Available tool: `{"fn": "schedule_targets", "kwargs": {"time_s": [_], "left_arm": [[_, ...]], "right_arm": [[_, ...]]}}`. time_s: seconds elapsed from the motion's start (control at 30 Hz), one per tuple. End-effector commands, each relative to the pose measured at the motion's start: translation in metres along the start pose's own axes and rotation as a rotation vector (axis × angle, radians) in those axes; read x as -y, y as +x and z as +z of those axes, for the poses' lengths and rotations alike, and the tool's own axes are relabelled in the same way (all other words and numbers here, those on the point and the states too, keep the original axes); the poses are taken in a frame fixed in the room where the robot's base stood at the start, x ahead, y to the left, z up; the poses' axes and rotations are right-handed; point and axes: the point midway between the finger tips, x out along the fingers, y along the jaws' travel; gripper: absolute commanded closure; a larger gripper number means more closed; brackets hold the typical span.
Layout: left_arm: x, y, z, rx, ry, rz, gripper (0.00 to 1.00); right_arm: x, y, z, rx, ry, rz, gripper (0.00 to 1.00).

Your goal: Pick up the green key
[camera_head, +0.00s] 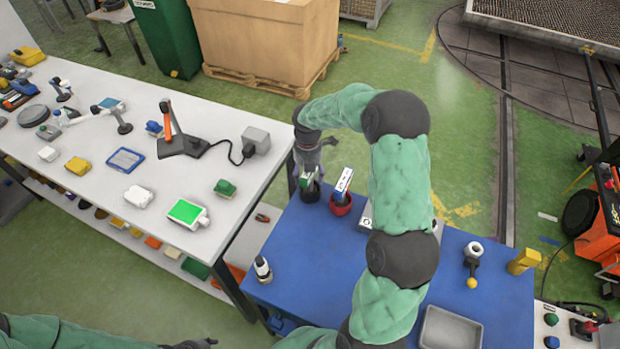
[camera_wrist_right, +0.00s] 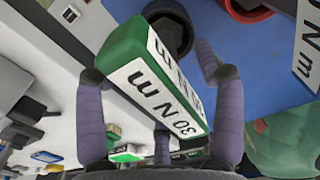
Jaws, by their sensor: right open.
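The green key (camera_wrist_right: 126,42) is a green block with a white label reading "30 N m". In the head view the green key (camera_head: 307,179) stands in a dark round cup (camera_head: 310,194) at the blue table's far left corner. My right gripper (camera_head: 310,168) is above it, pointing down. In the right wrist view my right gripper (camera_wrist_right: 150,65) is open, with its purple-grey fingers spread around the key; I cannot tell whether any touches it. My left gripper (camera_head: 195,343) shows only in part at the bottom edge.
A red cup (camera_head: 341,207) holding a blue-and-white key (camera_head: 343,182) stands close to the right. A cluttered white bench (camera_head: 205,158) adjoins on the left.

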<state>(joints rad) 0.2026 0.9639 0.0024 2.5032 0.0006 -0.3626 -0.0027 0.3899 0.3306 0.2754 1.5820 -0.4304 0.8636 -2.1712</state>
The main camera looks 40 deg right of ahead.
Motion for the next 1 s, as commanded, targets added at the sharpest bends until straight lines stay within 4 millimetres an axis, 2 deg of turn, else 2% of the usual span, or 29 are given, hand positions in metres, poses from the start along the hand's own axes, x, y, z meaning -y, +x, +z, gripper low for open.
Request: {"fn": "schedule_targets", "kwargs": {"time_s": [0.03,0.07,0.2,0.3,0.57,0.67,1.0], "left_arm": [[0.000,0.000,0.000,0.000,0.000,0.000,0.60],[0.000,0.000,0.000,0.000,0.000,0.000,0.60],[0.000,0.000,0.000,0.000,0.000,0.000,0.60],[0.000,0.000,0.000,0.000,0.000,0.000,0.60],[0.000,-0.001,0.000,0.000,0.000,0.000,0.60],[-0.001,-0.003,0.000,0.000,0.000,0.000,0.60],[-0.005,-0.016,0.001,0.000,0.000,0.000,0.60]], "right_arm": [[0.000,-0.001,0.000,0.000,0.000,0.000,0.31],[0.000,-0.001,0.000,0.000,0.000,0.000,0.37],[0.000,-0.001,0.000,0.000,0.000,0.000,0.77],[0.000,-0.001,0.000,0.000,0.000,0.000,1.00],[0.000,-0.002,0.001,0.001,0.000,0.001,1.00],[-0.001,-0.010,0.001,0.003,0.000,0.003,1.00],[-0.001,-0.071,0.001,0.004,0.001,0.004,1.00]]}}
